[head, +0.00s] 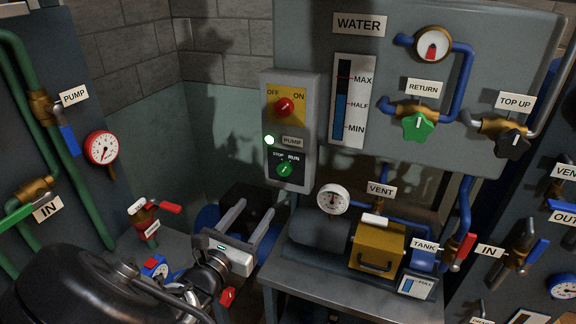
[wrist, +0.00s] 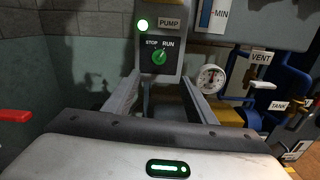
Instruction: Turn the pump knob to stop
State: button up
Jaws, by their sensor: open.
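The green pump knob (head: 284,170) sits on a black plate marked STOP and RUN, low on a grey control box. Its pale mark appears to lean up and right, toward RUN. The knob also shows in the wrist view (wrist: 159,58), near the top centre. A lamp (head: 269,140) beside the PUMP label glows whitish green. My gripper (head: 257,205) is open and empty, below and left of the knob in the head view. In the wrist view its two fingers (wrist: 158,84) reach toward the box, with the knob beyond and between them, apart from both.
A red knob (head: 284,107) on a yellow OFF/ON plate sits above. To the right are a white gauge (head: 333,199), a yellow box (head: 377,246) and the blue TANK fittings. A red-handled valve (head: 155,207) stands left of my gripper. The space before the plate looks clear.

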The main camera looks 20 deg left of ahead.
aim_at(281, 172)
jog(key=w, duration=1.1)
jog(key=w+d, duration=0.1)
jog(key=w, duration=0.5)
jog(key=shift+d, duration=0.1)
jog(key=c, duration=1)
jog(key=shift+c, duration=0.2)
